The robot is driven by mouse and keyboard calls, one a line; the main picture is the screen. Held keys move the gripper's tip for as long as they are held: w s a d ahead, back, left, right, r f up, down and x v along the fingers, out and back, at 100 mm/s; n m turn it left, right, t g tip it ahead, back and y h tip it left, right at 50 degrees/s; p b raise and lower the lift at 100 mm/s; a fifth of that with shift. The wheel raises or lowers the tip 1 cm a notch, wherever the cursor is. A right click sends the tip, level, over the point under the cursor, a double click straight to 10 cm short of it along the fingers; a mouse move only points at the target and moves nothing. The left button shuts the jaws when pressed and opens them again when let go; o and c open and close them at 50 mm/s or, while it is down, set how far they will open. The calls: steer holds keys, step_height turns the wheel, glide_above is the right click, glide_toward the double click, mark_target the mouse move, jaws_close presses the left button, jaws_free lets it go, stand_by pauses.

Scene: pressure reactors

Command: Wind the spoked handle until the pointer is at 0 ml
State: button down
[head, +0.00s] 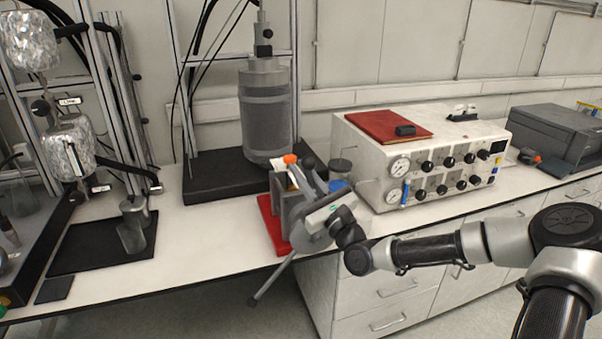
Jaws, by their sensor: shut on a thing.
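A screw-pump device (283,205) stands on a red base (268,226) at the front edge of the bench. Its grey spoked handle (272,278) faces me. One spoke points down and left past the bench edge and ends in a dark knob. My gripper's body hides part of the handle and device. The pointer and ml scale cannot be made out.
A white control box (420,160) with gauges and black knobs stands right of the device, a red book (385,124) on top. A grey cylinder vessel (266,112) stands behind on a black base. Drawers (380,292) are below the bench.

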steer(key=c, duration=1.8)
jaws_free()
steer(key=shift+o, duration=0.2)
steer(key=shift+f, duration=0.1)
steer(key=b+v, duration=0.2)
steer(key=v, duration=1.5)
steer(key=shift+s, duration=0.2)
steer(key=shift+d, duration=0.1)
